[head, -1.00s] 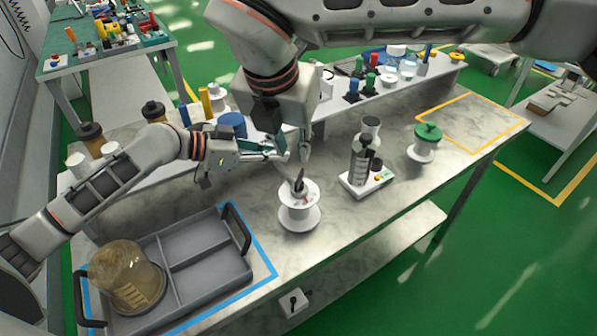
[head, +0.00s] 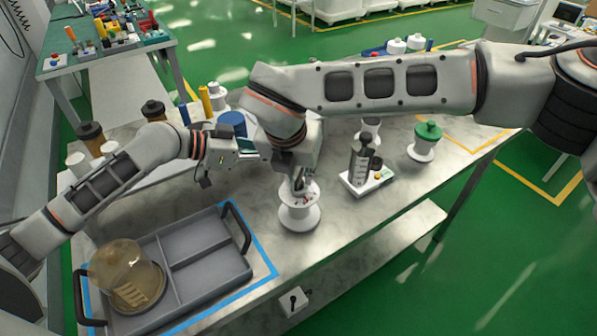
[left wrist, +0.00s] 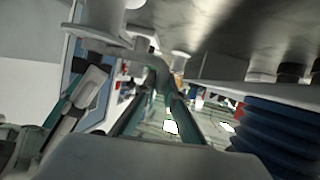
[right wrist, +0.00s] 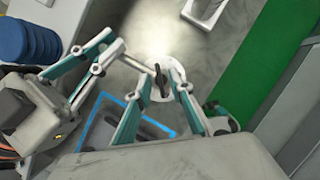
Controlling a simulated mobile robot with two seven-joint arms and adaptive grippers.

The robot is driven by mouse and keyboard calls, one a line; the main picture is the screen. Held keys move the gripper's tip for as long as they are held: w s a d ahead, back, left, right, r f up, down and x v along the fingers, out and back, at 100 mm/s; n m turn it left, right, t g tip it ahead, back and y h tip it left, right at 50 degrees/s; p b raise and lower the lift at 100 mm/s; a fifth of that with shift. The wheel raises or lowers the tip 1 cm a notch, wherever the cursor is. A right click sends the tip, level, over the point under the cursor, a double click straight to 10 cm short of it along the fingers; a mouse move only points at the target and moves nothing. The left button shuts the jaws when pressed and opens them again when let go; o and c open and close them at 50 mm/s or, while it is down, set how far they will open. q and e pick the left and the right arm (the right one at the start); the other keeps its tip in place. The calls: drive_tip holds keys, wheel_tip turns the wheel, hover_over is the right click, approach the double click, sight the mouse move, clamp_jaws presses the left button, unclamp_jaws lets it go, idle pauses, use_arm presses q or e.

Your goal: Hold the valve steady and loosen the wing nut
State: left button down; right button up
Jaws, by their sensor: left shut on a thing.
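The valve stands on a white round stand (head: 300,218) at the bench's front edge. Its grey side pipe (right wrist: 137,60) points left in the right wrist view and also shows in the left wrist view (left wrist: 152,62). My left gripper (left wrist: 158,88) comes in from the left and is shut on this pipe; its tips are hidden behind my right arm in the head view. The dark wing nut (right wrist: 158,80) is on top of the valve. My right gripper (head: 299,184) points down over it. Its fingers are apart on either side of the nut, with gaps visible; contact cannot be seen.
A grey tray (head: 212,282) with a tinted clear dome (head: 128,268) lies at the front left. A small device with a grey cylinder (head: 361,165) and a green-topped spool (head: 427,142) stand to the right. A blue cylinder (head: 232,123) stands behind my left gripper.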

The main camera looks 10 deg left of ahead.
clamp_jaws()
idle(0.4)
drive_tip(key=n+y, duration=0.1)
drive_tip(key=n, duration=0.1)
drive_tip(key=n+y, duration=0.1)
drive_tip(key=n, duration=0.1)
drive_tip(key=shift+d+n, duration=0.2)
drive_tip(key=shift+n, duration=0.2)
drive_tip(key=n+g+y, duration=0.1)
drive_tip(key=n, duration=0.3)
drive_tip(key=shift+w+d+n, duration=0.1)
drive_tip(key=shift+n, duration=0.2)
drive_tip(key=n+g, duration=0.1)
drive_tip(key=n, duration=0.1)
drive_tip(key=n+g+y, duration=0.1)
drive_tip(key=n, duration=0.2)
drive_tip(key=shift+w+y, duration=0.15)
drive_tip(key=shift+y, duration=0.15)
use_arm(q)
drive_tip(key=shift+a, duration=0.1)
use_arm(e)
drive_tip(key=n+g, duration=0.1)
drive_tip(key=n, duration=0.1)
drive_tip(key=n+g, duration=0.1)
drive_tip(key=n, duration=0.2)
drive_tip(key=shift+w+n, duration=0.1)
drive_tip(key=shift+n, duration=0.6)
